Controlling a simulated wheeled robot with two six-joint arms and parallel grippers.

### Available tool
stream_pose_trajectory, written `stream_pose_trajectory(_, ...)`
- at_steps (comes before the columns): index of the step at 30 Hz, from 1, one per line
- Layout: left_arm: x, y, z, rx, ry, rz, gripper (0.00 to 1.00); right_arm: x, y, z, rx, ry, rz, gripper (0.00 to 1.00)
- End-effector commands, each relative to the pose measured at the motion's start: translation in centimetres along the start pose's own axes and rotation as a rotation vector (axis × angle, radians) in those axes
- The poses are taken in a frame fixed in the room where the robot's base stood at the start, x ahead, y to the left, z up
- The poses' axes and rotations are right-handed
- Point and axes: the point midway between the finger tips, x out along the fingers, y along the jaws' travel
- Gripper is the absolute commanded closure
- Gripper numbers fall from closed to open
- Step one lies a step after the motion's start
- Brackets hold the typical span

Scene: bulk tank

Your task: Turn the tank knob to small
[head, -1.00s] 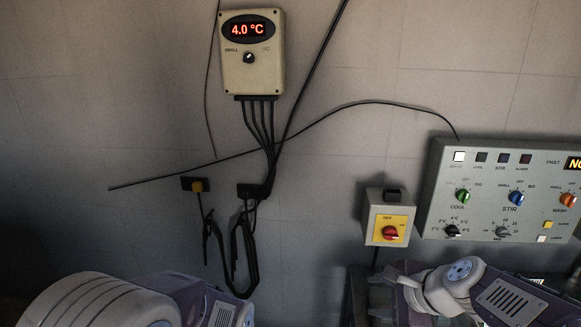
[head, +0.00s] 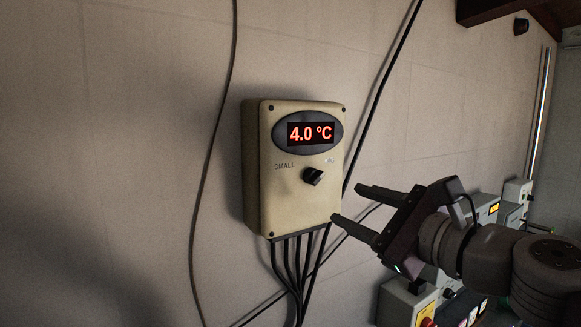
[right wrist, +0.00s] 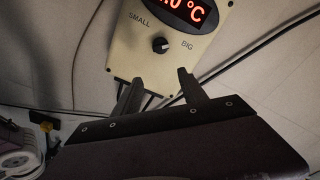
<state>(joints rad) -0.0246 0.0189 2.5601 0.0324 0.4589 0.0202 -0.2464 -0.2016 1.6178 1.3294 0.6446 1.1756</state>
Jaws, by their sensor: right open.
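The tank knob (head: 313,176) is a small black knob on the front of a beige control box (head: 290,215), below a red display (head: 310,133) reading 4.0 °C. It also shows in the right wrist view (right wrist: 160,45), between the labels SMALL and BIG. Its pale mark seems to face the BIG side, but it is small. My right gripper (head: 349,204) is open and empty, to the right of and below the knob, apart from it. In the right wrist view its fingers (right wrist: 159,77) point up toward the box. My left gripper is not in view.
Several black cables (head: 299,265) hang from the box's underside. A thick cable (head: 390,75) runs up the wall right of the box and another (head: 205,165) hangs to its left. Grey control boxes (head: 395,302) stand at lower right.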

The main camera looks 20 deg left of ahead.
Motion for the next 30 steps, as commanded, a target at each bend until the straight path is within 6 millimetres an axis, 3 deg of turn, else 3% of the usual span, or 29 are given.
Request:
stream_pose_trajectory(1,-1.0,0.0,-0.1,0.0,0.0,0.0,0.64,-0.2,-0.6,1.6,-0.009,-0.015,0.0,0.5)
stream_pose_trajectory(4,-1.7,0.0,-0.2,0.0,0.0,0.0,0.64,-0.3,-0.6,3.0,-0.015,-0.03,0.008,0.5)
stream_pose_trajectory(14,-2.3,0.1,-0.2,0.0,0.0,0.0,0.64,0.3,-0.3,3.9,-0.016,-0.041,0.02,0.5)
stream_pose_trajectory(24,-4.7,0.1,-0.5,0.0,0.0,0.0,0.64,6.9,-0.2,4.2,-0.017,-0.039,0.022,0.5)
stream_pose_trajectory(30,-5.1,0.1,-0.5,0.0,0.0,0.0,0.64,8.8,-0.2,4.1,-0.018,-0.039,0.019,0.5)
